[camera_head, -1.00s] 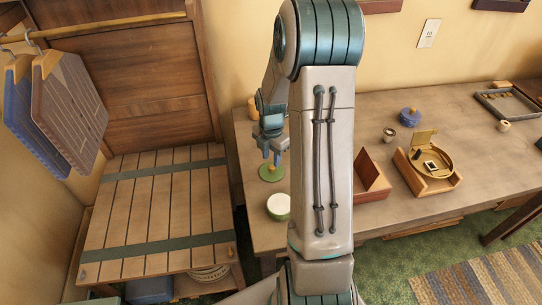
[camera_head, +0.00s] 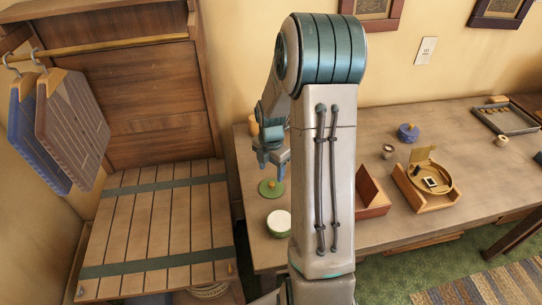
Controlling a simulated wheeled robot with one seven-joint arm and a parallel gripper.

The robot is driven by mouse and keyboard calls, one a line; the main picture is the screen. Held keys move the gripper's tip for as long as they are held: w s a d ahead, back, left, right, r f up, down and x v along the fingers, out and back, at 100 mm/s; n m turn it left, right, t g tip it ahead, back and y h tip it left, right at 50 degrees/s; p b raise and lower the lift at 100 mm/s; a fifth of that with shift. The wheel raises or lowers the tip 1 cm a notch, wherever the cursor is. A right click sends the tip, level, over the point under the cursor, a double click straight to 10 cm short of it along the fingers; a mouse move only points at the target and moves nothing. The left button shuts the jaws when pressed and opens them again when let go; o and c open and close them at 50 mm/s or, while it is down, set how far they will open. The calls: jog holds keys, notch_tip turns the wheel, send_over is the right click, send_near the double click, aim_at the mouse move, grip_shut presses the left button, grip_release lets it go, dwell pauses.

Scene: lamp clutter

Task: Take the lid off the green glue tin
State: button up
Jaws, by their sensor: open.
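A round green lid (camera_head: 271,188) with a small yellowish knob lies on the table, near its left end. The green glue tin (camera_head: 278,225) stands just in front of the lid, apart from it. The tin's top shows a pale, whitish round face, with no lid on it. My gripper (camera_head: 271,171) is open and points down just above the lid's knob. It looks empty, but the small gap between its fingers and the knob is hard to judge. My own arm hides the table to the right of the lid and tin.
The table (camera_head: 460,130) bears a blue lidded pot (camera_head: 408,133), a small cup (camera_head: 388,151), a wooden box with a round brass piece (camera_head: 430,182), and a tray (camera_head: 505,118). An orange-yellow item (camera_head: 254,125) stands behind my gripper. A slatted bench (camera_head: 158,225) is at left.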

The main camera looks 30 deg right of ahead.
notch_tip(320, 180, up, 13)
dwell(0.3)
jog(key=s+a+r+m+t, duration=0.1)
jog(key=s+a+r+m, duration=0.1)
jog(key=s+a+m, duration=0.4)
jog(key=s+a+r+m+t, duration=0.1)
jog(key=s+a+r+m, duration=0.2)
jog(key=s+a+m, duration=0.4)
jog(key=s+m, duration=0.5)
jog(key=m, duration=0.2)
jog(key=shift+a+m+t, duration=0.2)
jog(key=shift+m+t, duration=0.2)
jog(key=shift+s+a+m, duration=0.25)
jog(key=shift+s+m, duration=0.2)
jog(key=shift+m, duration=0.25)
jog(key=shift+c, duration=0.4)
